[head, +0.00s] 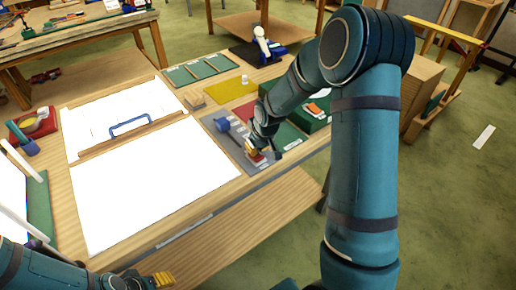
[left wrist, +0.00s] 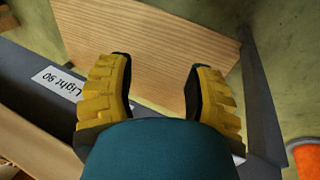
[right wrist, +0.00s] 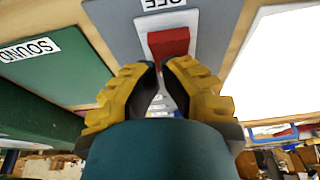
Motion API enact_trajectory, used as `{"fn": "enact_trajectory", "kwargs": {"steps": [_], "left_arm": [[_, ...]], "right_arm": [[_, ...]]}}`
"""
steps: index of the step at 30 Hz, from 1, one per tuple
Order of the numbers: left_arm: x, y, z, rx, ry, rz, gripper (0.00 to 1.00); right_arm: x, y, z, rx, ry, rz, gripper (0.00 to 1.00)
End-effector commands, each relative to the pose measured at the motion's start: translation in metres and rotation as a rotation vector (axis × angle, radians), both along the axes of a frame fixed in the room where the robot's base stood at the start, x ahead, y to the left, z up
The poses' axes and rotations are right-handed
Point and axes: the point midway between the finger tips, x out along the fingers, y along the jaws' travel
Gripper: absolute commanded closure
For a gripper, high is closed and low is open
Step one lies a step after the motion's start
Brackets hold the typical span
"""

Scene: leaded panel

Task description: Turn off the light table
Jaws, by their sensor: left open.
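The light table (head: 150,190) glows bright white in the head view, with a wooden bar and a blue handle (head: 130,125) across it. A grey switch panel (head: 236,152) lies to its right. In the right wrist view the panel carries a red switch block (right wrist: 168,42) beside a white label (right wrist: 163,4), partly cut off and upside down. My right gripper (right wrist: 159,66) has its fingertips together right at the red block; whether they touch it is unclear. My left gripper (left wrist: 160,85) is open and empty near the table's front edge, low in the head view (head: 160,280).
A green panel labelled SOUND (right wrist: 50,55) lies beside the grey one. Red and yellow mats (head: 230,90) and a green tray (head: 198,70) lie farther back. A red tray (head: 35,122) stands at left. A wooden shelf (left wrist: 160,45) lies below the left gripper.

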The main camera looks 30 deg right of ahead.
Motion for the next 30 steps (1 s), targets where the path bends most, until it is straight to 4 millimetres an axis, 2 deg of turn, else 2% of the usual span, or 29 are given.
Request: {"fn": "enact_trajectory", "kwargs": {"steps": [4, 7, 12, 21, 27, 30], "left_arm": [[0.0, 0.0, 0.003, 0.0, 0.0, 0.0, 0.47], [0.002, 0.0, 0.01, 0.001, -0.005, 0.004, 0.47], [0.008, 0.002, 0.031, 0.004, -0.019, 0.015, 0.47], [0.01, 0.002, 0.032, 0.005, -0.022, 0.019, 0.47], [0.011, 0.002, 0.035, 0.006, -0.025, 0.02, 0.47], [0.011, 0.002, 0.035, 0.005, -0.025, 0.02, 0.47]], "right_arm": [[0.0, 0.001, 0.003, 0.001, 0.001, 0.0, 1.0], [0.003, 0.001, 0.014, 0.0, 0.0, 0.001, 1.0], [0.009, 0.002, 0.046, 0.0, -0.002, 0.001, 1.0], [-0.004, 0.0, 0.105, -0.001, -0.005, 0.0, 1.0], [-0.009, 0.0, 0.13, 0.0, -0.003, 0.001, 1.0], [-0.011, 0.0, 0.136, 0.0, -0.001, 0.001, 1.0]]}}
